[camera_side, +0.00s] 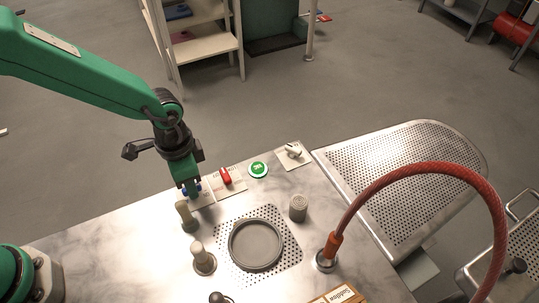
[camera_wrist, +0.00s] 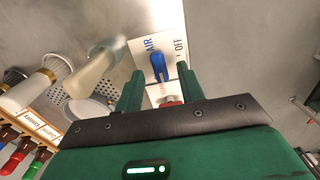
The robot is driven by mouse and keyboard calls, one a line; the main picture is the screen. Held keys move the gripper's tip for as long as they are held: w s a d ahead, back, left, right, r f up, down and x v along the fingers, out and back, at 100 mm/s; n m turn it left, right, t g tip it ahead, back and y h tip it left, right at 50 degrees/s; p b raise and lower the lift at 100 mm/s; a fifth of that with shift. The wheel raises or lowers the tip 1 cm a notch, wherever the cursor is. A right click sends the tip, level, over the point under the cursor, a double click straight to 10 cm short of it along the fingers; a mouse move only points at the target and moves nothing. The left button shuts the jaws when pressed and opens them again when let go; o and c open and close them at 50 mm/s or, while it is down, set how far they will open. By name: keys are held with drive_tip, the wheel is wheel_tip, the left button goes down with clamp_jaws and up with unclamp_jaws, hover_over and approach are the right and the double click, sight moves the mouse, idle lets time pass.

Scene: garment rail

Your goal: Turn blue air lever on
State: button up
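The blue air lever (camera_wrist: 158,66) is on a white plate marked AIR and OFF in the wrist view. It lies ahead of my gripper, in the gap between the fingertips (camera_wrist: 159,72). The fingers are apart, one on each side, and I see no contact with the lever. In the side view my gripper (camera_side: 190,189) is low over the plate and hides most of the lever; only small blue bits show beside the fingers. I cannot tell the lever's setting.
A red lever (camera_side: 226,176) is right of my gripper. A green button (camera_side: 258,170) and a white switch (camera_side: 293,151) are farther right. An olive-capped post (camera_side: 186,215) stands close in front of the gripper. A round grey dish (camera_side: 256,245) and a red hose (camera_side: 423,172) are nearby.

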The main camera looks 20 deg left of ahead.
drive_tip(key=shift+r, duration=3.25)
drive_tip(key=s+a+r+n+t, duration=0.2)
drive_tip(key=a+r+n, duration=0.2)
drive_tip(key=a+r, duration=0.7)
drive_tip(key=s+a+r+n+t, duration=0.3)
drive_tip(key=s+a+n, duration=0.2)
drive_tip(key=s+a, duration=0.3)
drive_tip(key=a, duration=0.3)
drive_tip(key=shift+s+a+r+t, duration=0.15)
drive_tip(key=shift+s+r+t, duration=0.15)
drive_tip(key=shift+r, duration=0.1)
